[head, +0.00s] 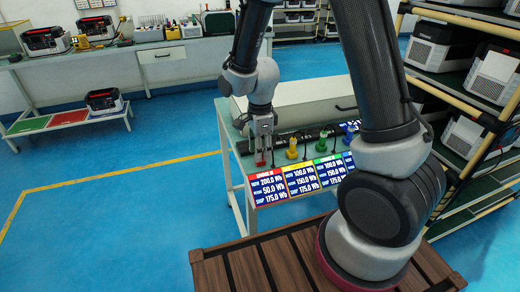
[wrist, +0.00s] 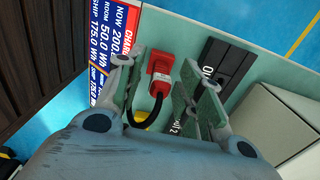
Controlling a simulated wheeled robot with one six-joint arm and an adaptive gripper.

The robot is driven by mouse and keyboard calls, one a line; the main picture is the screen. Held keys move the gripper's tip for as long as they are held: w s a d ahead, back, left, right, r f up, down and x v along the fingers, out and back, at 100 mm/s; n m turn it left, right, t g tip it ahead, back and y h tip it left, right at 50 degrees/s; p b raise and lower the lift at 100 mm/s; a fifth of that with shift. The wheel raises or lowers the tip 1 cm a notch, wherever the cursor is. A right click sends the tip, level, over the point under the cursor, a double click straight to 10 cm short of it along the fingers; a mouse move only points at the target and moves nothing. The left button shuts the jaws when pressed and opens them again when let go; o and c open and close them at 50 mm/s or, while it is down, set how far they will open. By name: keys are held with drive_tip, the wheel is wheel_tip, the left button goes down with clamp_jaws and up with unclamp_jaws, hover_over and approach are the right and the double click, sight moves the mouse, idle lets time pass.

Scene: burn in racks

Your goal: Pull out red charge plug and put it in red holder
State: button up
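The red charge plug (wrist: 161,78), with a black cable curving from it, is between the two fingers of my gripper (wrist: 163,68) in the wrist view. The fingers are open, with visible gaps on both sides of the plug. A red patch shows around the plug's far end; I cannot tell if it is the red holder. In the head view my gripper (head: 263,140) points down at the bench's left end, over the small red plug (head: 260,158), beside the black strip.
A yellow plug (head: 291,150) and a green plug (head: 321,143) stand to the right, with a blue one (head: 349,128) beyond. A row of display panels (head: 268,186) lines the bench front. A black outlet block (wrist: 228,66) is beside the right finger. A shelf rack (head: 455,95) stands right.

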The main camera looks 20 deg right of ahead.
wheel_tip(320, 180, up, 12)
drive_tip(key=s+d+r+n+t, duration=0.2)
drive_tip(key=s+d+r+n, duration=0.5)
drive_tip(key=s+n, duration=0.2)
drive_tip(key=s+d+r+n+t, duration=0.2)
drive_tip(key=s+d+r+n, duration=0.5)
drive_tip(key=s+n, duration=0.2)
drive_tip(key=shift+s+d, duration=0.4)
drive_tip(key=shift+s, duration=0.1)
